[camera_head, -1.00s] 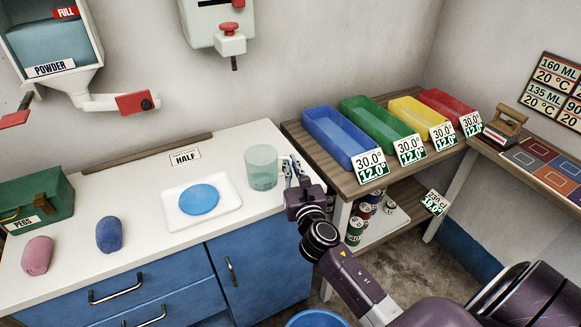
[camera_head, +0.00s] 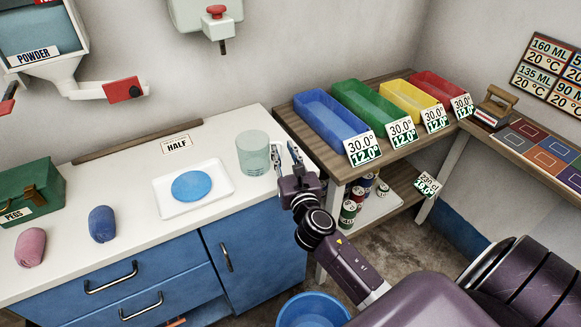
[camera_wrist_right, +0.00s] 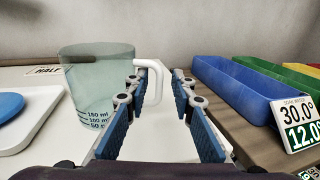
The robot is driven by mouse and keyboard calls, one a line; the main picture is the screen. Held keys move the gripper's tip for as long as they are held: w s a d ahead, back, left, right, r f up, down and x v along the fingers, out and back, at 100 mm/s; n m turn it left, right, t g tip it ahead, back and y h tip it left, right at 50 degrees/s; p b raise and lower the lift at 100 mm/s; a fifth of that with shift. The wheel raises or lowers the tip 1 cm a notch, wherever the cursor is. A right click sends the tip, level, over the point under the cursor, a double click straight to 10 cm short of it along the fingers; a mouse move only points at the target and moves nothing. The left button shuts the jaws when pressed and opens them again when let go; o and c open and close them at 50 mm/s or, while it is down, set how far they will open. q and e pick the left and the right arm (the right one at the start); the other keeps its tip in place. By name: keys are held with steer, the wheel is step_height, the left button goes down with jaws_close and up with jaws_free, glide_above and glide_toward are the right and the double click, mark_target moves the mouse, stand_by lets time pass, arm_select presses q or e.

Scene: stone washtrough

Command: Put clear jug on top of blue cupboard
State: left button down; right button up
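The clear jug (camera_head: 252,153) stands upright on the white top of the blue cupboard (camera_head: 262,246), near its right end. In the right wrist view the jug (camera_wrist_right: 92,88) shows its volume marks, and its white handle (camera_wrist_right: 158,82) points toward the right gripper. My right gripper (camera_head: 284,156) is just right of the jug, on the handle side. In the wrist view its blue-padded fingers (camera_wrist_right: 157,84) are spread, with the outer part of the handle showing between the tips. Whether they touch it I cannot tell. My left gripper is not in view.
Left of the jug, a white tray (camera_head: 222,190) holds a blue disc. Pink and blue bundles and a green pegs box (camera_head: 32,190) are farther left. Right, a wooden shelf (camera_head: 330,165) carries coloured bins. A blue bucket (camera_head: 312,310) stands on the floor.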

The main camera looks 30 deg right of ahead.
steer(key=b+v, duration=0.1)
steer(key=v, duration=0.9)
steer(key=shift+s+a, duration=0.15)
steer(key=shift+s, duration=0.2)
steer(key=s+a+f+m+g+y, duration=0.1)
steer(key=s+f+m+g, duration=0.15)
steer(key=f, duration=0.75)
steer(key=s+a+f+m+g+y, duration=0.15)
steer(key=f+m, duration=0.25)
steer(key=f, duration=0.6)
steer(key=s+a+f+m+g+y, duration=0.1)
steer(key=s+f+m+g, duration=0.15)
steer(key=f, duration=0.85)
steer(key=s+a+f+m+g, duration=0.1)
steer(key=s+f+m+g, duration=0.1)
steer(key=s+f+m, duration=0.35)
steer(key=s+a+f+m+g, duration=0.1)
steer(key=s+f+m+g, duration=0.15)
steer(key=s+f, duration=0.65)
steer(key=s+a+f+m+g+y, duration=0.1)
steer(key=s+f+m+g, duration=0.1)
steer(key=s+f+m, duration=0.4)
steer(key=s+a+f+m+g, duration=0.1)
steer(key=s+f+m+g, duration=0.2)
steer(key=s+f+m, duration=0.4)
steer(key=s, duration=0.8)
steer(key=shift+s+f+y, duration=0.35)
steer(key=shift+f, duration=0.05)
